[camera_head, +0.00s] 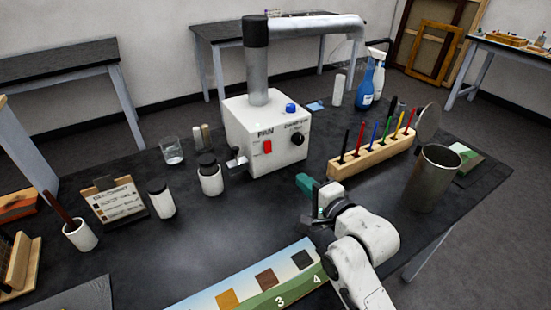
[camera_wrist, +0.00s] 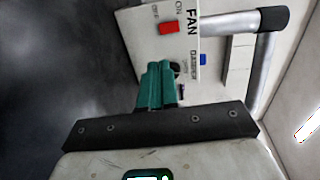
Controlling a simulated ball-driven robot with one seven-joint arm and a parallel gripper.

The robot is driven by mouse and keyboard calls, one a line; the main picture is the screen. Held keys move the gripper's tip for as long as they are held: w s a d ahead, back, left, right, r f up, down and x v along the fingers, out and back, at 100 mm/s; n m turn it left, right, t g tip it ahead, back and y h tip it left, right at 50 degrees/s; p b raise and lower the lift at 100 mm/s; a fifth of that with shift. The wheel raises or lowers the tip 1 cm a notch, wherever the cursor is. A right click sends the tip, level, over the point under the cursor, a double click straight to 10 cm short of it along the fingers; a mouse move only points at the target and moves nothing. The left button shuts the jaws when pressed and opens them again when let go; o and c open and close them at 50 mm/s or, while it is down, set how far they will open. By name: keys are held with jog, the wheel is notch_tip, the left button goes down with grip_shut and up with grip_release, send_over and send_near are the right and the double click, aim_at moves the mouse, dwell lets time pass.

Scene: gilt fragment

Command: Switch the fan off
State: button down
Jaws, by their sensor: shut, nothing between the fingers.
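The fan unit is a white box (camera_head: 265,155) on the black table, labelled FAN, with a silver duct (camera_head: 258,75) rising from its top. A red switch (camera_head: 267,146) is on its front face. The switch (camera_wrist: 168,27) also shows in the wrist view, beside ON and OFF labels; which way it is tipped I cannot tell. My gripper (camera_head: 304,183) has teal fingers, shut and empty, in front of the box and below its right part. In the wrist view the fingertips (camera_wrist: 158,66) appear apart from the switch and partly cover the black knob (camera_wrist: 176,68).
A blue knob (camera_head: 291,107) and a damper label are also on the box. A wooden rack of coloured sticks (camera_head: 372,157) stands right of my gripper, with a metal cup (camera_head: 432,180) beyond. Jars (camera_head: 210,178) stand left of the box. A numbered strip (camera_head: 262,287) lies in front.

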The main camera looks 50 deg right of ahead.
aim_at(269, 151)
jog(key=p+x, duration=0.1)
jog(key=x, duration=1.2)
jog(key=shift+w+d+f+p, duration=0.1)
jog(key=shift+w+p, duration=0.2)
jog(key=shift+p, duration=0.05)
jog(key=shift+w, duration=0.15)
jog(key=shift+f, duration=0.1)
jog(key=shift+w+f+b, duration=0.15)
jog(key=shift+f+b, duration=0.15)
jog(key=shift+b, duration=0.55)
jog(key=shift+r+t, duration=0.25)
jog(key=shift+t, duration=0.05)
